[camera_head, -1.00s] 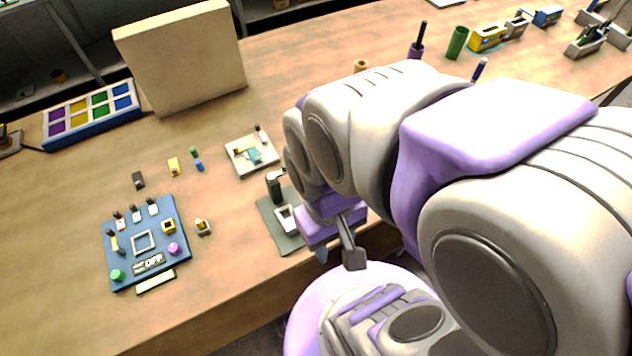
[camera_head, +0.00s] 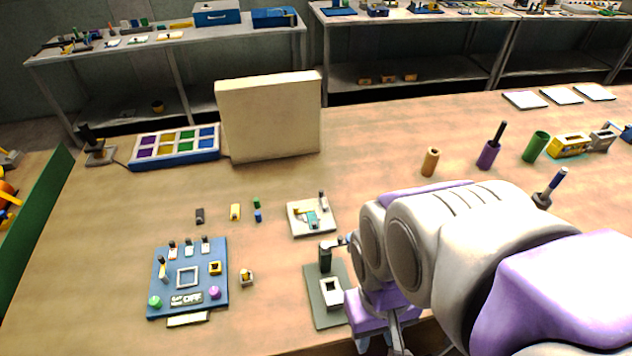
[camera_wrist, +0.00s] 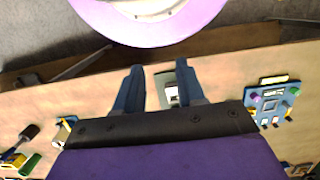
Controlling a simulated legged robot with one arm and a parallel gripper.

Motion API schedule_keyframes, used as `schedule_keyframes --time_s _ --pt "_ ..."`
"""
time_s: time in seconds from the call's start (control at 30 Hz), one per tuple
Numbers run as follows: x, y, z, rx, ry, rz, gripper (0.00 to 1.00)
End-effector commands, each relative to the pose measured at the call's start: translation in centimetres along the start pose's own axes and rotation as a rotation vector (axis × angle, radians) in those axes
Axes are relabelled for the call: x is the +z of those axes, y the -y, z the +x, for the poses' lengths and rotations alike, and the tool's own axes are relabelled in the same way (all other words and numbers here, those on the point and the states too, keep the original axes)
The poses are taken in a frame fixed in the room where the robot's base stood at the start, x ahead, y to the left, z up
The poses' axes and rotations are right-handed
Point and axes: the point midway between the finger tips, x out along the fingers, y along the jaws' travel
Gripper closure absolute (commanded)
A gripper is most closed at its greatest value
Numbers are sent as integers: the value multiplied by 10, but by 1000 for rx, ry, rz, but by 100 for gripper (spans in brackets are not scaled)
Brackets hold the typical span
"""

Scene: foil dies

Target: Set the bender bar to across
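No part is labelled as the bender bar, and I cannot tell its setting. A small white plate (camera_head: 328,231) carries a teal piece (camera_head: 312,219), a yellowish piece and a short upright post. In front of it, a grey-green plate (camera_head: 317,311) carries a dark upright post (camera_head: 325,257) and a white square frame (camera_head: 332,285). My gripper (camera_wrist: 160,88) is open, with its two blue fingers apart and nothing held between them. The grey-green plate shows beyond the fingers in the wrist view (camera_wrist: 169,99). In the head view my arm partly hides the right side of that plate.
A blue board (camera_head: 221,250) with knobs and an OFF label lies to the left. Small blocks lie behind it. A colored tray (camera_head: 148,163) and a beige panel (camera_head: 268,118) stand farther back. Cylinders (camera_head: 430,162) stand at the right. Open tabletop lies between.

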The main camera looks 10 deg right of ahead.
Motion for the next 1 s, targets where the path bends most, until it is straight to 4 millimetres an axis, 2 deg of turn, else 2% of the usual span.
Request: schedule_keyframes --time_s 0.43,0.5,0.6,0.67,0.77,1.0 --pt "0 0 0 0 0 0 61" --pt "0 0 0 0 1 0 56" --pt "-7 0 -4 0 1 5 56" --pt "-18 -1 -10 0 -2 12 56" --pt "-44 -2 -24 1 -7 30 56" --pt "-128 -7 -61 3 -33 83 56"
